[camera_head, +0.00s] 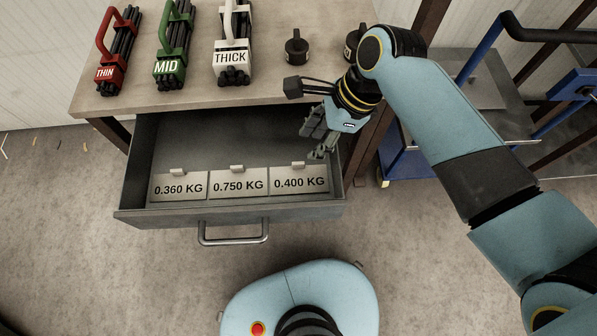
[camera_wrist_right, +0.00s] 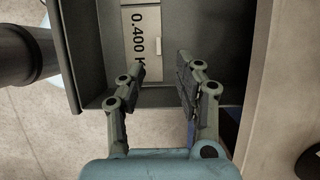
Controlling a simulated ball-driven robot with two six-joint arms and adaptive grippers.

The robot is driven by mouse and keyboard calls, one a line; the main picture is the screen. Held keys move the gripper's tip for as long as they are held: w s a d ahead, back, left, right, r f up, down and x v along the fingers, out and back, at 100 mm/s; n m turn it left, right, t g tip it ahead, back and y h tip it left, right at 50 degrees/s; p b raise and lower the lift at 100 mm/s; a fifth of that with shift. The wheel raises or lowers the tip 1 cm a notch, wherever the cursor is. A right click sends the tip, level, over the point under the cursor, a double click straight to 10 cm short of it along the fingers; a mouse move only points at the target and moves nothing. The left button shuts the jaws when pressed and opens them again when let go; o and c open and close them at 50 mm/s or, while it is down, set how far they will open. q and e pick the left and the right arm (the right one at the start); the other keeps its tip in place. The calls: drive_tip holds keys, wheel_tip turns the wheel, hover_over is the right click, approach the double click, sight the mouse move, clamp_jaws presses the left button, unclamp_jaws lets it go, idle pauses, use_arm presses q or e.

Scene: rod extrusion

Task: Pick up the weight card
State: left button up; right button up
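Three pale weight cards lie side by side in the open grey drawer (camera_head: 160,143). They read 0.360 KG (camera_head: 180,196), 0.750 KG (camera_head: 240,194) and 0.400 KG (camera_head: 299,191), each with a small tab on its far edge. My right gripper (camera_head: 318,142) is over the drawer's right end, just beyond the 0.400 KG card. In the right wrist view the gripper (camera_wrist_right: 157,75) is open and empty, its two fingers pointing toward the 0.400 KG card (camera_wrist_right: 141,25), whose label is partly hidden by a finger. My left gripper is not in view.
On the wooden table (camera_head: 200,98) stand red THIN (camera_head: 117,50), green MID (camera_head: 172,45) and white THICK (camera_head: 232,55) rod racks. Dark weights (camera_head: 296,47) stand to their right. The drawer has a front handle (camera_head: 233,237). A blue cart (camera_head: 475,95) stands at the right.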

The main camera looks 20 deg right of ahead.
sight(299, 162)
drive_tip(key=b+x, duration=0.2)
drive_tip(key=x, duration=0.6)
drive_tip(key=shift+s+f, duration=0.1)
drive_tip(key=shift+f, duration=0.35)
drive_tip(key=shift+d, duration=0.1)
drive_tip(key=shift+c, duration=0.2)
clamp_jaws()
